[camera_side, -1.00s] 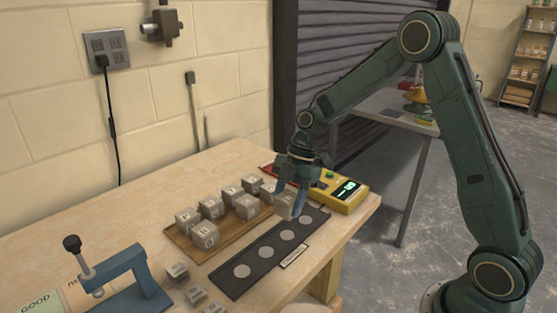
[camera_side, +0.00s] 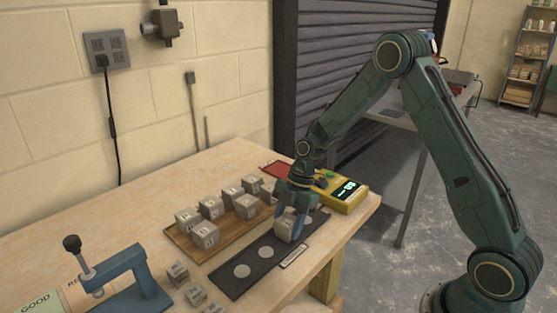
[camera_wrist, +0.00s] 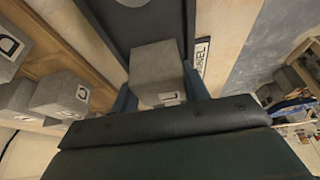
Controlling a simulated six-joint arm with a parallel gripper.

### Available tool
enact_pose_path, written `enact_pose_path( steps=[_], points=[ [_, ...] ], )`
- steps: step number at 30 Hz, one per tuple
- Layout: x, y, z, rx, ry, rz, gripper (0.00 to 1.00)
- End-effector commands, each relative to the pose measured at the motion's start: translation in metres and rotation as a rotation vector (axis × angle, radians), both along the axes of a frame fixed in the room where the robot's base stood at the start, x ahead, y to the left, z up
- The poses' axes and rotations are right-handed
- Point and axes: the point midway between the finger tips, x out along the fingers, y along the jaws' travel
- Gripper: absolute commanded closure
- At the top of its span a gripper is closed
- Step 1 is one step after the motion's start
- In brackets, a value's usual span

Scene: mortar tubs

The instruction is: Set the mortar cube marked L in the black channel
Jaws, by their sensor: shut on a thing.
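My gripper (camera_side: 291,222) is shut on a grey mortar cube (camera_side: 285,229), with a finger on each side of it. The cube also shows between the fingers in the wrist view (camera_wrist: 157,70). Its small white label is at a steep angle and looks like an L. The black channel (camera_side: 233,286) lies on the bench with pale round spots along it. The held cube is over the channel and hides one spot in the side view. I cannot tell whether its underside touches the channel.
A wooden tray (camera_side: 185,240) with several lettered cubes lies left of the channel. A yellow meter (camera_side: 345,194) with a lit display stands behind the channel. A blue clamp-like stand (camera_side: 133,275) and small loose blocks (camera_side: 178,272) are at front left. The bench edge is close on the right.

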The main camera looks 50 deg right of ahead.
Motion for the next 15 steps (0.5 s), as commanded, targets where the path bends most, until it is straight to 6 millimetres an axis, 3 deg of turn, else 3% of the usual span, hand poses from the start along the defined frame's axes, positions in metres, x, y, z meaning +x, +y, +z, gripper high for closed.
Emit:
enact_pose_path(
  steps=[12,13,15],
  points=[
    [0.0004,0.0,-0.0032,0.0,-0.001,0.0,0.85],
    [0.0002,0.0,-0.0031,0.0,-0.001,0.0,0.49],
    [0.0002,0.0,-0.003,0.0,-0.001,0.0,0.35]
  ],
)
